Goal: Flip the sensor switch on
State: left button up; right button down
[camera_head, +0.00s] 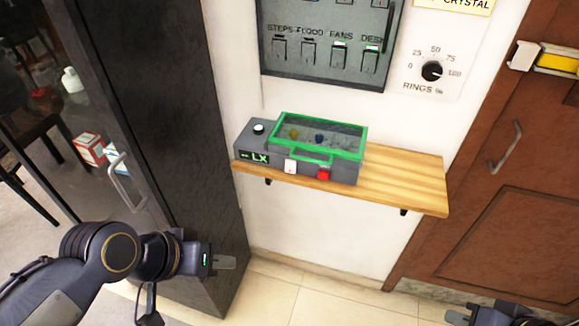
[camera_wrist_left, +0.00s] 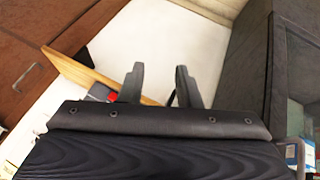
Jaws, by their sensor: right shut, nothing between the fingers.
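A grey sensor box (camera_head: 252,148) marked LX stands on the wooden shelf. Its clear lid with a green frame (camera_head: 365,146) appears closed, with several small parts blurred beneath it. A white switch (camera_head: 290,167) and a red piece (camera_head: 323,174) are on the front face. Part of the box and the red piece (camera_wrist_left: 113,97) show past the fingers in the left wrist view. My left gripper (camera_head: 226,262) is below and left of the shelf, apart from the box. Its fingers (camera_wrist_left: 160,80) are spread and empty. My right gripper (camera_head: 460,316) is at the bottom right edge, partly cut off, shut and empty.
The wooden shelf (camera_head: 410,182) is bare right of the box. A wall panel (camera_head: 325,62) with several switches and a RINGS dial (camera_head: 432,71) are above. A dark cabinet (camera_head: 165,110) with a handle stands left; a brown door (camera_head: 500,210) is right. The floor below is clear.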

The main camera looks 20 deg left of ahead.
pick_arm(q)
jog(key=shift+w+a+r, duration=0.1)
jog(key=shift+w+r, duration=0.1)
jog(key=shift+c, duration=1.1)
jog(key=w+r+m+p, duration=0.1)
jog(key=w+m, duration=0.1)
jog(key=w+a+r+m+y+p, duration=0.1)
jog(key=w+m+p, duration=0.1)
jog(key=w+r+m+g+y+p, duration=0.1)
jog(key=w+m+p, duration=0.1)
jog(key=shift+w+a+m, duration=0.25)
jog(key=shift+w+m, duration=0.05)
jog(key=shift+m, duration=0.1)
grip_shut()
jog(key=w+d+r+m+h+p, duration=0.1)
jog(key=w+d+m+h+p, duration=0.1)
jog(key=w+m+p, duration=0.5)
jog(key=shift+w+d+r+m+t+h, duration=0.15)
jog(key=shift+w+r+m+t+h, duration=0.2)
jog(key=shift+w+m, duration=2.3)
jog(key=shift+f, duration=0.1)
